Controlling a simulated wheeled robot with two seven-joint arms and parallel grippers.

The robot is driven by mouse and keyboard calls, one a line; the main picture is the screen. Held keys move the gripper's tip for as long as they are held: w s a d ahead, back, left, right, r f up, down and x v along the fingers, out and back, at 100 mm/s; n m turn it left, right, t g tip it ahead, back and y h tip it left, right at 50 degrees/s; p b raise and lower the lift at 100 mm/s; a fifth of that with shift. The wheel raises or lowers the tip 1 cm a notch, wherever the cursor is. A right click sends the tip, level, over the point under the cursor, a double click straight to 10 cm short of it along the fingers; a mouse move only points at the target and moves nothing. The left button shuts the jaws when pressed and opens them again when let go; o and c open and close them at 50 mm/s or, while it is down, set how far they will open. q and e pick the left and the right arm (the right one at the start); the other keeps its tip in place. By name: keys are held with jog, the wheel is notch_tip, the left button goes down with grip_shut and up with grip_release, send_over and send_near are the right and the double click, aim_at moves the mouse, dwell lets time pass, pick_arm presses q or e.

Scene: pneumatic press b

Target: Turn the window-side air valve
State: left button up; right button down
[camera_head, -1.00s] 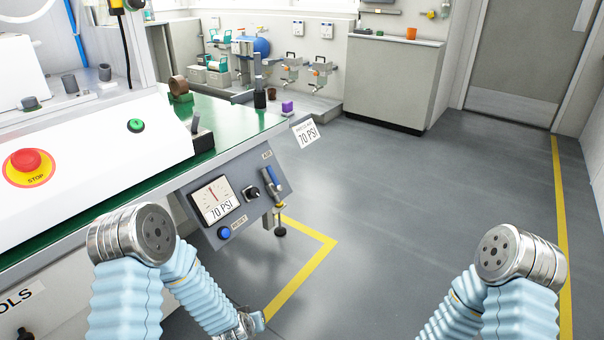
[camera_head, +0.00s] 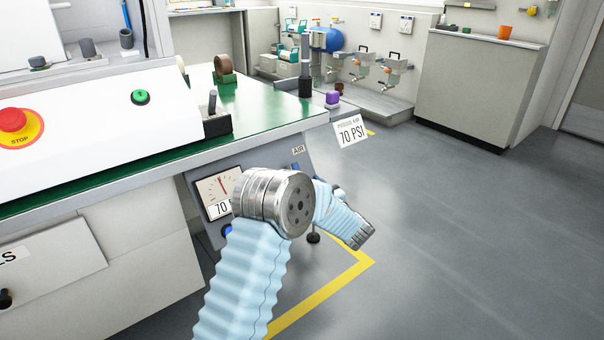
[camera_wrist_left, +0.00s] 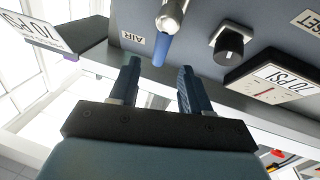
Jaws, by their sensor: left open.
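The air valve has a blue lever handle (camera_wrist_left: 163,48) on a metal body (camera_wrist_left: 173,14), on a grey panel beside the AIR label (camera_wrist_left: 132,38) in the left wrist view. In the head view only a bit of its blue handle (camera_head: 296,168) shows above my left arm, which hides the rest. My left gripper (camera_wrist_left: 158,68) is open, its two fingers pointing towards the panel with the blue handle's end just beyond and between the tips. I see no contact. The gripper itself is hidden in the head view. My right gripper is not in view.
A black knob (camera_wrist_left: 229,45) and a 70 PSI gauge (camera_wrist_left: 270,85) sit beside the valve. A 70 PSI sign (camera_head: 351,131) hangs at the bench corner. The green bench top (camera_head: 255,118) overhangs the panel. The floor (camera_head: 470,240) to the right is clear.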

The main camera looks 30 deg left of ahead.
pick_arm(q)
jog(key=x, duration=0.8)
jog(key=shift+a, duration=0.15)
grip_shut()
